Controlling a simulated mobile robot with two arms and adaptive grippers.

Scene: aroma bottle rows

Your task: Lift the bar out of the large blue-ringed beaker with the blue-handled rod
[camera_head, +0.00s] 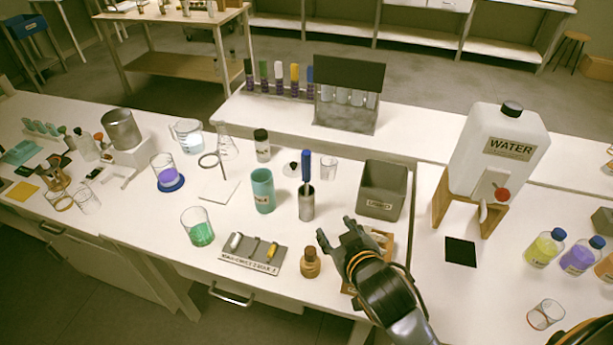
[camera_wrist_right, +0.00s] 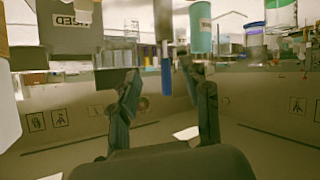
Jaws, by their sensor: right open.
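The blue-handled rod (camera_head: 306,165) stands upright in a narrow metal cup (camera_head: 306,208), handle up. The blue-ringed beaker (camera_head: 163,161) stands at the left-middle of the bench with purple liquid in it and a blue ring (camera_head: 171,184) around its base. I cannot make out a bar inside it. My right gripper (camera_head: 337,232) is open and empty, in front of and slightly right of the metal cup. In the upside-down right wrist view, the rod's blue handle (camera_wrist_right: 166,75) shows between the open fingers (camera_wrist_right: 160,88), apart from them. My left gripper is out of view.
A teal cup (camera_head: 262,190) stands left of the rod, and a grey bin (camera_head: 383,190) right of it. A green-liquid beaker (camera_head: 198,228), a small tool rack (camera_head: 252,254) and a brown bottle (camera_head: 310,263) are near the front edge. A water tank (camera_head: 498,155) stands right.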

